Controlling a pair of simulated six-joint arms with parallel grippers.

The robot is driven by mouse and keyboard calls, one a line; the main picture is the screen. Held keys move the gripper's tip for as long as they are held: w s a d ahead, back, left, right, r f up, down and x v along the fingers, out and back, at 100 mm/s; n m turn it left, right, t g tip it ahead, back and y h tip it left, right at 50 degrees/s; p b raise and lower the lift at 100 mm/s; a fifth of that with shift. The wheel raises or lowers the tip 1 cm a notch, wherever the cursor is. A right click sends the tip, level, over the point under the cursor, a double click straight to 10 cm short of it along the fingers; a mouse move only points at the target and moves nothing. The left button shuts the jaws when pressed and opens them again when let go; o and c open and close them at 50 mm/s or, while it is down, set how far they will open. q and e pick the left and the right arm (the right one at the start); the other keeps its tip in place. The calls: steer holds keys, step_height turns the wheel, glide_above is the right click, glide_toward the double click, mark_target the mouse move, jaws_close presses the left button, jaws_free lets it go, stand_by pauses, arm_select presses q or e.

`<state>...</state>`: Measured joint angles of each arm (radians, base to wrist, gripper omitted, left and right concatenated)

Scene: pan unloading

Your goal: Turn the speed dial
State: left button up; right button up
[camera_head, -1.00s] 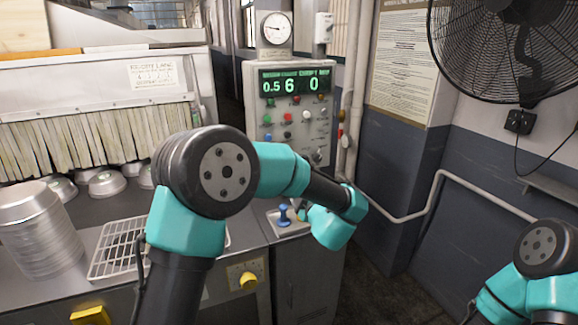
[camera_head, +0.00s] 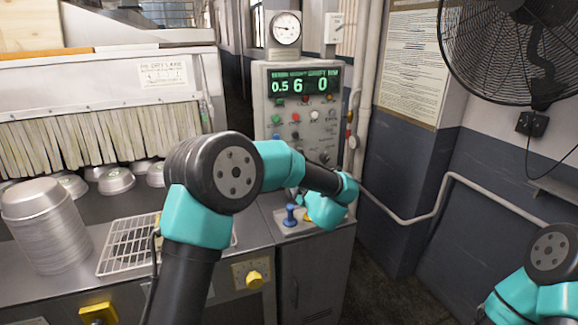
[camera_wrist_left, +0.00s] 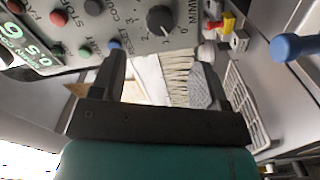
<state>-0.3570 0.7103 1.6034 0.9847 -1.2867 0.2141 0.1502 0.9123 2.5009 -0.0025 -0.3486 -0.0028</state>
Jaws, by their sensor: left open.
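The speed dial (camera_wrist_left: 160,18) is a black knob with a numbered scale and an M/MIN label on the grey control panel (camera_head: 262,120). It also shows as a small dark knob low on the panel in the head view (camera_head: 324,158). My left gripper (camera_wrist_left: 160,68) is open and empty in the left wrist view, with the dial beyond its fingertips and apart from them. In the head view my left wrist is in front of the panel's lower part, and its fingers are hidden. My right gripper is out of view; only part of that arm shows at lower right.
A blue joystick (camera_head: 290,214) stands on the cabinet below the panel. Several coloured buttons and a display reading 0.5, 6, 0 (camera_head: 303,84) sit above the dial. A wire rack (camera_head: 128,245) and stacked pans (camera_head: 45,225) are left. A pipe runs right of the panel.

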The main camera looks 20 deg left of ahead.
arm_select(q)
steer(key=x, duration=1)
steer(key=shift+w, duration=0.1)
steer(key=c, duration=0.9)
